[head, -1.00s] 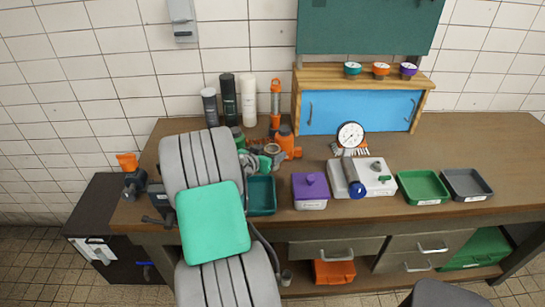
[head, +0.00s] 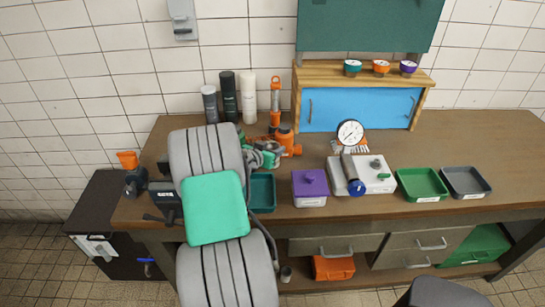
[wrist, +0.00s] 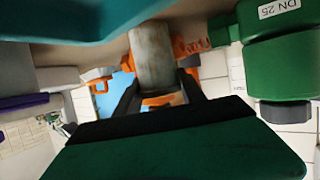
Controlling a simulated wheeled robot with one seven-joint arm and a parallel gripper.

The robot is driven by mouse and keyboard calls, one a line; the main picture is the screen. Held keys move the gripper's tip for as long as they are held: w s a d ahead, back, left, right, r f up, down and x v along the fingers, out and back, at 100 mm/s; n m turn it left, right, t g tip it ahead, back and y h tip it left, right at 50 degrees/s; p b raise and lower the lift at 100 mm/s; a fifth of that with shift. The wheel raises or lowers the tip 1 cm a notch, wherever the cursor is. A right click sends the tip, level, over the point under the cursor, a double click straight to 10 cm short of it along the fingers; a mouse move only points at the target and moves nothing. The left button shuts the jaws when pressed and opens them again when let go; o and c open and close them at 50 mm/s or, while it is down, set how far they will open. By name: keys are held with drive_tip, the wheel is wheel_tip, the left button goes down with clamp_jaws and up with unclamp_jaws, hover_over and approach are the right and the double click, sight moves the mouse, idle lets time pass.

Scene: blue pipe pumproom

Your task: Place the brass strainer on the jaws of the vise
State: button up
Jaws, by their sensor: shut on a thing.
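My gripper (wrist: 158,95) is shut around a dull grey-beige cylindrical part, which looks like the brass strainer (wrist: 152,58), in the wrist view. Its colour is hard to judge in the shade. In the head view my gripper (head: 268,155) is over the back left of the bench, just right of my arm, and the strainer cannot be made out clearly there. A dark block with a bar handle, apparently the vise (head: 164,200), stands at the bench's front left. My arm covers much of it, and its jaws cannot be seen clearly.
Orange fittings (head: 287,141) crowd close to my gripper. A green valve marked DN 25 (wrist: 280,60) is beside it. A teal tray (head: 262,194) and a purple-lidded box (head: 310,188) are at the front. Tall cylinders (head: 229,97) stand behind. The right back of the bench is clear.

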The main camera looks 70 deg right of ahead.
clamp_jaws()
